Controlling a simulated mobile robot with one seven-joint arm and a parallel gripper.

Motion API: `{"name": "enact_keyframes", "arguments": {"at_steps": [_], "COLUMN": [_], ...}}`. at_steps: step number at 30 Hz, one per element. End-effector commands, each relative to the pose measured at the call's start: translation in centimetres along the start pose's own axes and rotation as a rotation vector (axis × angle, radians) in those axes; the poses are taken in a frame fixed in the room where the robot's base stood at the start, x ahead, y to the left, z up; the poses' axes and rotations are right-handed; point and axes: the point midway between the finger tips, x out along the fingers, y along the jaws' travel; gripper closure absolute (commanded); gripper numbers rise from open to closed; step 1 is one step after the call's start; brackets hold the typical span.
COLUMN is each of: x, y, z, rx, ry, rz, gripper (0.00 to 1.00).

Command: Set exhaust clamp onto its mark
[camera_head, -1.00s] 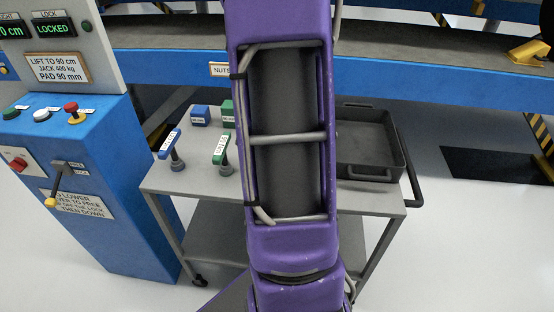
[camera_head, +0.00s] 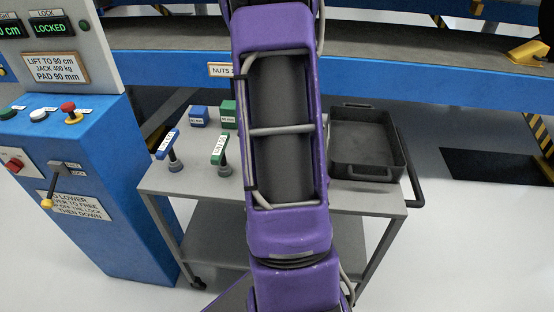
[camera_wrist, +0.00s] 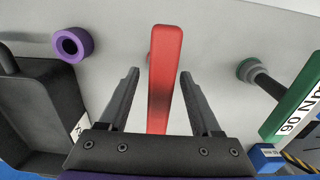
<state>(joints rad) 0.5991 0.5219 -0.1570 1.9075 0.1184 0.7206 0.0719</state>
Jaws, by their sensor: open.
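In the wrist view my gripper (camera_wrist: 160,74) is open, with one dark finger on each side of a red upright bar (camera_wrist: 165,65). The bar stands between the fingers with a gap on each side. A small purple ring (camera_wrist: 73,44) lies on the grey cart top at the upper left. I cannot tell which of these is the exhaust clamp, and no mark for it is clear. In the head view my purple arm hides the gripper and the middle of the cart.
The grey cart (camera_head: 205,180) carries a dark tray (camera_head: 365,172), a blue-handled tool (camera_head: 168,145), a green-handled tool (camera_head: 220,150), and blue (camera_head: 199,115) and green blocks. A blue control cabinet (camera_head: 100,165) stands left. A blue lift beam (camera_head: 420,65) runs behind the cart.

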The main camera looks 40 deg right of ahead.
Motion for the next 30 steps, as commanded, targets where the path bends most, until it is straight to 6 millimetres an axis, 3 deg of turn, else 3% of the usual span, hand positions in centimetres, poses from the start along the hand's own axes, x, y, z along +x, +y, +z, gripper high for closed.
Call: {"name": "enact_keyframes", "arguments": {"at_steps": [3, 14, 30], "x": [-0.04, -0.06, -0.54], "y": [-0.01, -0.01, -0.03], "z": [0.00, 0.00, -0.07], "rx": [0.000, 0.000, -0.001], "ry": [0.000, 0.000, 0.002], "rz": [0.000, 0.000, -0.001], "gripper": [0.37, 1.00, 1.00]}}
